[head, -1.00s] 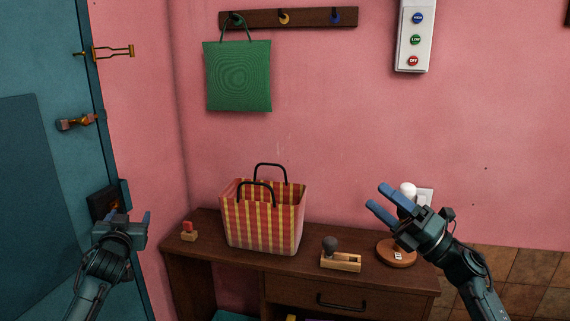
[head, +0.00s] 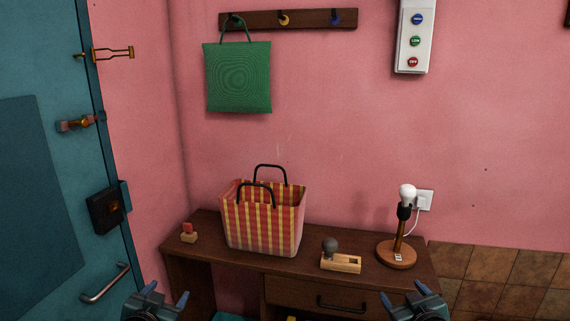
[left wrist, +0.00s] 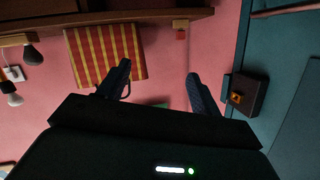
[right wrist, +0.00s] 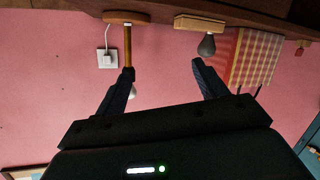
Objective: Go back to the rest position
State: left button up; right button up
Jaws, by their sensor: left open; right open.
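My left gripper (head: 163,297) is at the bottom edge of the head view, left of centre, in front of the desk. Its two fingers are apart with nothing between them, as the left wrist view also shows (left wrist: 158,82). My right gripper (head: 405,297) is at the bottom edge, right of centre. Its fingers are apart and empty in the right wrist view (right wrist: 162,80). Both grippers are clear of the desk objects in the head view.
The wooden desk (head: 290,262) holds a striped bag (head: 262,222), a red-topped stamp (head: 188,232), a wooden block with a grey bulb (head: 341,261) and a lamp (head: 397,254). A green bag (head: 238,78) hangs on the wall. A teal door (head: 45,170) is at left.

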pick_arm(q)
jog(key=s+d+f+g+h, duration=0.1)
jog(key=s+d+f, duration=0.3)
jog(key=s, duration=0.6)
jog(key=s+d+f+g+h, duration=0.1)
jog(key=s+d+f, duration=0.3)
jog(key=s, duration=0.6)
jog(key=s+d+f+g+h, duration=0.1)
jog(key=s+d+f, duration=0.4)
jog(key=s, duration=0.5)
jog(key=shift+s+d+n+g, duration=0.2)
jog(key=shift+n+g, duration=0.2)
jog(key=shift+g, duration=0.3)
pick_arm(e)
jog(key=s+a+f+g+y, duration=0.1)
jog(key=s+a+f, duration=0.3)
jog(key=s, duration=0.6)
jog(key=s+a+f+g+y, duration=0.1)
jog(key=s+a+f, duration=0.3)
jog(key=s, duration=0.6)
jog(key=s+a+f+g+y, duration=0.1)
jog(key=s+a+f, duration=0.4)
jog(key=s, duration=0.5)
jog(key=shift+s+a+m+g, duration=0.15)
jog(key=shift+m+g, duration=0.25)
jog(key=shift+g, duration=0.3)
